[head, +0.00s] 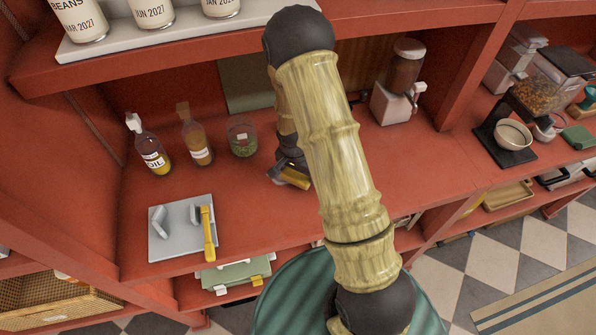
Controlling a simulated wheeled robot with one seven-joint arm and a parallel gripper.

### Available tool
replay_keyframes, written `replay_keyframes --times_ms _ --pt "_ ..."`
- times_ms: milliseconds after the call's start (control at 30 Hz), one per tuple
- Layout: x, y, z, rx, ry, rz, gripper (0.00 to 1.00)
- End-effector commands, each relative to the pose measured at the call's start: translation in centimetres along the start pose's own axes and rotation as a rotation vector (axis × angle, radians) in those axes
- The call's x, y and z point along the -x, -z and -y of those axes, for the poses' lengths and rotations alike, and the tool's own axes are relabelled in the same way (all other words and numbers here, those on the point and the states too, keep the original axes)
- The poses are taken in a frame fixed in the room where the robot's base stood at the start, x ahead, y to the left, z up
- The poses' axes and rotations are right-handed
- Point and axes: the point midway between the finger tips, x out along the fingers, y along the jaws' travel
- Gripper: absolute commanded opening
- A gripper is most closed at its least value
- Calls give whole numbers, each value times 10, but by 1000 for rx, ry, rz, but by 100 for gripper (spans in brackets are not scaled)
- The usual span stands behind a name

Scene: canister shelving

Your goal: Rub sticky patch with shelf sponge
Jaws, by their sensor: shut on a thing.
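My gripper (284,172) is low over the red shelf (245,192), partly hidden behind my own arm. It is shut on a small yellow block (297,179), which looks like the sponge. The block is at or just above the shelf surface; I cannot tell whether it touches. I cannot see a sticky patch; the surface behind and under my arm is hidden.
Left of my gripper stand an oil bottle (150,150), an amber bottle (195,142) and a jar of green bits (242,138). A grey board (168,246) with a yellow-handled tool (209,234) lies at front left. A dispenser (396,100) stands right of my arm.

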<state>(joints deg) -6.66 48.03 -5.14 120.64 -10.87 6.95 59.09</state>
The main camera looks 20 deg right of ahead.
Motion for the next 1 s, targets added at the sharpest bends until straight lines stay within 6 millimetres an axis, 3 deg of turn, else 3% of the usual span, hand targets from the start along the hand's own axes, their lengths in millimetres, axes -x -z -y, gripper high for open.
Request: replay_keyframes --times_ms 1000 --pt "-13 -2 0 -1 0 0 67"
